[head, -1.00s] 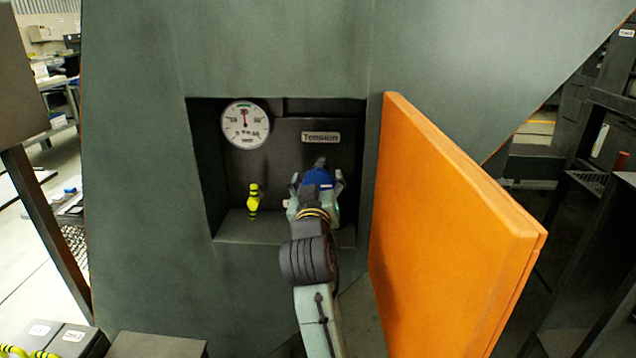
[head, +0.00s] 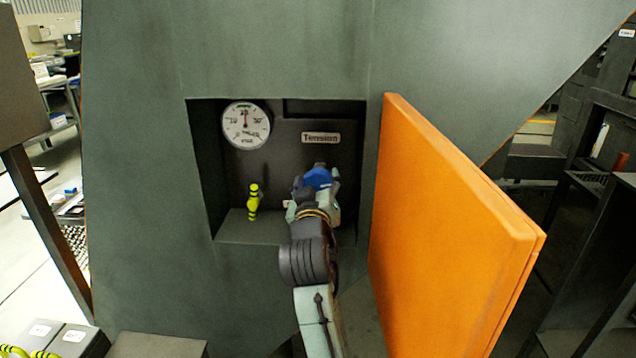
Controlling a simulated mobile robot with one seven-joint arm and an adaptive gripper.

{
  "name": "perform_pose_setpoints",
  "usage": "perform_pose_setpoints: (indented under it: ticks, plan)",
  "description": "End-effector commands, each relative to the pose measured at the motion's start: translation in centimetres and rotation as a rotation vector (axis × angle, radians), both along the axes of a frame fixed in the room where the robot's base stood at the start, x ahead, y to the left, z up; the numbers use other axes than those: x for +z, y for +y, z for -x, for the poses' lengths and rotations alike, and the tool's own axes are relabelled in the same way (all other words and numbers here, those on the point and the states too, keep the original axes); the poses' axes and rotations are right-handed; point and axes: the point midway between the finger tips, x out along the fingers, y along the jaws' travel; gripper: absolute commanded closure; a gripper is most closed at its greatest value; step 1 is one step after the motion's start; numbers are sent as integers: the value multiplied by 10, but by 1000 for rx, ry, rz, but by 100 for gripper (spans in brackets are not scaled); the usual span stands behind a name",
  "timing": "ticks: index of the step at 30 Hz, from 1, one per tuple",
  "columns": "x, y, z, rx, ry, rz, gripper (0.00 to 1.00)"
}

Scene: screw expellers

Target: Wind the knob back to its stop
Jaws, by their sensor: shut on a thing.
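The blue knob (head: 318,179) sits in the recess of the green machine, below the "Tension" label (head: 321,138). My gripper (head: 316,186) is around the knob with a finger on each side, shut on it. My gripper and wrist hide the knob's lower part and its mount. The round white gauge (head: 246,125) is at the upper left of the recess, its needle pointing about straight up.
A yellow and black striped handle (head: 253,201) stands in the recess left of my gripper. An open orange door (head: 445,235) juts out close to the right of my arm. The recess walls and ledge (head: 245,228) surround my gripper.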

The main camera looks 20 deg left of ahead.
Motion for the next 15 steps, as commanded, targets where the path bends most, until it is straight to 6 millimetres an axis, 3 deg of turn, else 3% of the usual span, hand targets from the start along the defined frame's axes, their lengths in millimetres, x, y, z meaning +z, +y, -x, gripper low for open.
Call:
perform_pose_setpoints:
  ticks: [15]
  plan:
    - [-1,1,0,-2,-130,457,72]
